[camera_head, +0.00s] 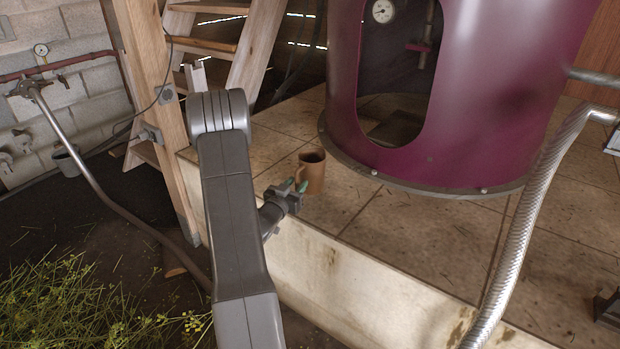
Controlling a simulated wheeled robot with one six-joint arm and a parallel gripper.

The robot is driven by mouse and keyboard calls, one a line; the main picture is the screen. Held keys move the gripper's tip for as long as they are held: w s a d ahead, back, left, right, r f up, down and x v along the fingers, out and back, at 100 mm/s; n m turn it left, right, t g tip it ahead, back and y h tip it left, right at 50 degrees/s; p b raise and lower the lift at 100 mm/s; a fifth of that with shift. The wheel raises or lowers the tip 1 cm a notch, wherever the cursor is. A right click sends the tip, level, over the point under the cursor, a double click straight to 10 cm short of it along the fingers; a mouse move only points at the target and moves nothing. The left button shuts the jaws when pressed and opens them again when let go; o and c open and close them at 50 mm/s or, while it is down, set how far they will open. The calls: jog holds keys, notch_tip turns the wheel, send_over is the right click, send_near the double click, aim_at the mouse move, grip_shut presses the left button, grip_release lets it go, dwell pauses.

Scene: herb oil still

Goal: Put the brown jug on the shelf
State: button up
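The brown jug (313,174) stands upright on the tiled ledge, left of the purple still and close to its base. My gripper (293,186) is just in front of the jug and slightly to its left, over the ledge's front edge. I cannot make out a shelf in this view.
The large purple still (480,100) stands on the tiled ledge (400,225). A ribbed metal hose (530,210) curves down at right. A wooden post (155,90) and ladder-like steps (250,50) stand at left. Cut herbs (70,305) lie on the dark floor.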

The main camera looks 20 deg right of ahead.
jog(key=shift+w+d, duration=0.35)
jog(key=shift+w, duration=0.05)
grip_shut()
jog(key=shift+r, duration=0.1)
